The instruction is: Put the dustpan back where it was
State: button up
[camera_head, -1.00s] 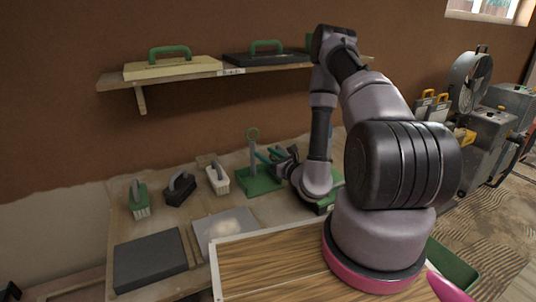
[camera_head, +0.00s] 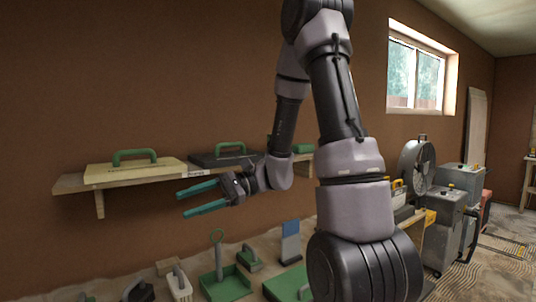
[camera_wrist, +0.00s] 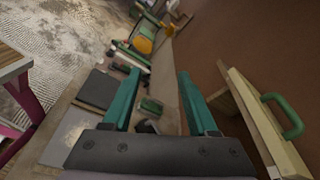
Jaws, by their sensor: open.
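The green dustpan (camera_head: 228,287) stands on the bench below the shelf, with its grey handle and green ring pointing up. Its lower edge is cut off by the frame in the head view. My gripper (camera_head: 181,203) is open and empty, with teal fingers pointing left. It is raised in front of the shelf, well above the dustpan and apart from it. In the wrist view my gripper (camera_wrist: 159,72) shows nothing between its fingertips. Small green items lie far below there, and I cannot tell which is the dustpan.
A wall shelf (camera_head: 70,184) bears a cream float (camera_head: 130,172) and a black float (camera_head: 222,160), both green-handled. Brushes (camera_head: 180,284) and a blue-and-white tool (camera_head: 291,241) stand on the bench. A fan (camera_head: 415,168) and grey machines are at right.

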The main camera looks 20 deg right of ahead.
jog(key=s+d+r+n+t+h, duration=0.3)
jog(key=s+d+r+t+h, duration=0.1)
jog(key=d+r+h, duration=0.2)
jog(key=s+d+r+n+t+h, duration=0.3)
jog(key=s+d+r+t+h, duration=0.1)
jog(key=d+h, duration=0.3)
jog(key=shift+s+d+r+h, duration=0.2)
jog(key=shift+d+r+h, duration=0.2)
jog(key=shift+d+r, duration=0.7)
jog(key=shift+d+f, duration=0.25)
